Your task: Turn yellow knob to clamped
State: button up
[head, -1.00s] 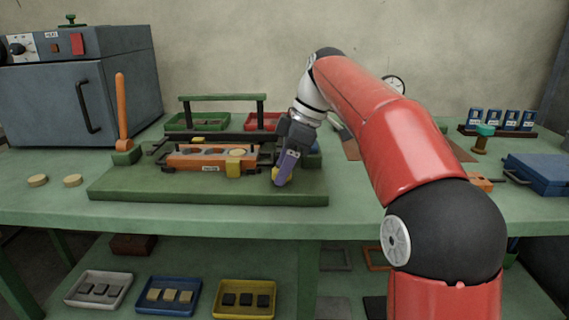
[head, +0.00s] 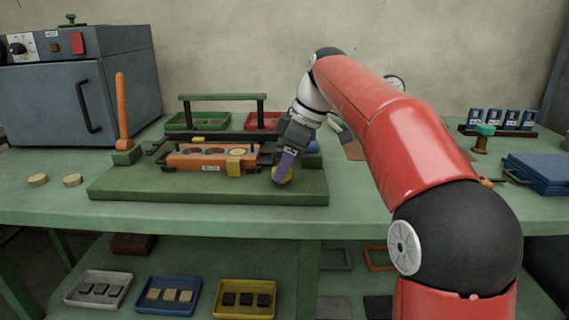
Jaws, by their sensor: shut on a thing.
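The yellow knob (head: 287,175) sits at the right end of the green fixture board (head: 130,187), partly hidden by my gripper. My gripper (head: 281,176) points down at it from above, its purple fingers shut on the knob. An orange mould block (head: 185,161) with round cavities lies on the board to the left of the knob. I cannot read the knob's position marks.
An orange lever (head: 121,105) stands upright at the board's left end. A dark frame with a green bar (head: 222,97) rises behind the mould. Two tan discs (head: 72,181) lie at left. A blue case (head: 540,172) is at right.

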jog(key=m+t, duration=0.1)
jog(key=m, duration=0.2)
jog(key=shift+s+m+h, duration=0.1)
jog(key=shift+m+h, duration=0.2)
jog(key=shift+h, duration=0.1)
jog(key=m+t, duration=0.1)
jog(key=m, duration=0.1)
jog(key=m+h, duration=0.1)
jog(key=m, duration=0.1)
jog(key=shift+s+a+m+t, duration=0.1)
jog(key=shift+a+m+t, duration=0.05)
jog(key=shift+m+t, duration=0.2)
jog(key=m, duration=0.2)
jog(key=m+t+h, duration=0.1)
jog(key=m, duration=0.1)
jog(key=shift+a+h, duration=0.1)
jog(key=shift+h, duration=0.2)
jog(key=shift+m+h, duration=0.6)
jog(key=shift+m, duration=1.45)
jog(key=o, duration=1)
jog(key=v, duration=0.7)
jog(key=shift+s+a+r, duration=0.15)
jog(key=shift+s+r, duration=0.05)
jog(key=shift+r, duration=0.15)
